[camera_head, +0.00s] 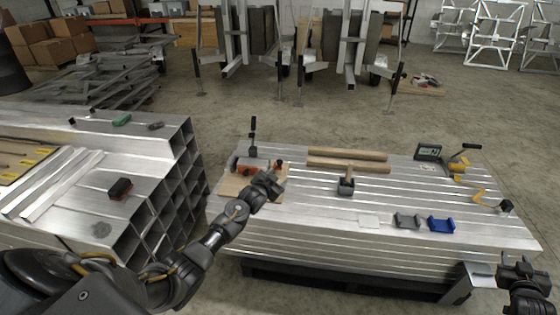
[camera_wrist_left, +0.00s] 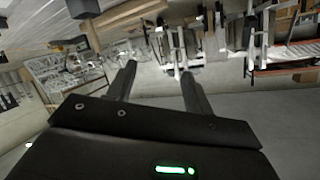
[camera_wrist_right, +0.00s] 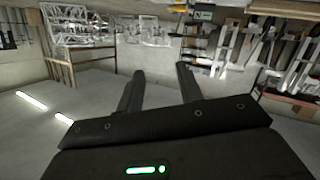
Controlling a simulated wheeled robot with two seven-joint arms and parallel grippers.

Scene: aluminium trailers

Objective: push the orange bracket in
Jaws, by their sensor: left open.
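The orange bracket (camera_head: 244,169) sits by a clamp with an upright black handle (camera_head: 252,131), on a light wooden board (camera_head: 229,186) at the left end of the aluminium stack. My left gripper (camera_head: 275,180) is just right of the bracket and partly covers the board. I cannot tell whether it touches the bracket. Its fingers are apart and empty in the left wrist view (camera_wrist_left: 158,75), which does not clearly show the bracket. My right gripper (camera_head: 522,265) is off the stack's front right corner. Its fingers are apart and empty in the right wrist view (camera_wrist_right: 160,75).
Two wooden bars (camera_head: 347,160), a black-headed mallet (camera_head: 346,186), a grey bracket (camera_head: 407,221) and a blue bracket (camera_head: 441,224) lie on the stack (camera_head: 310,220). A green-grey meter (camera_head: 428,152) stands at the right. Square tubes (camera_head: 165,200) are stacked across a gap at left.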

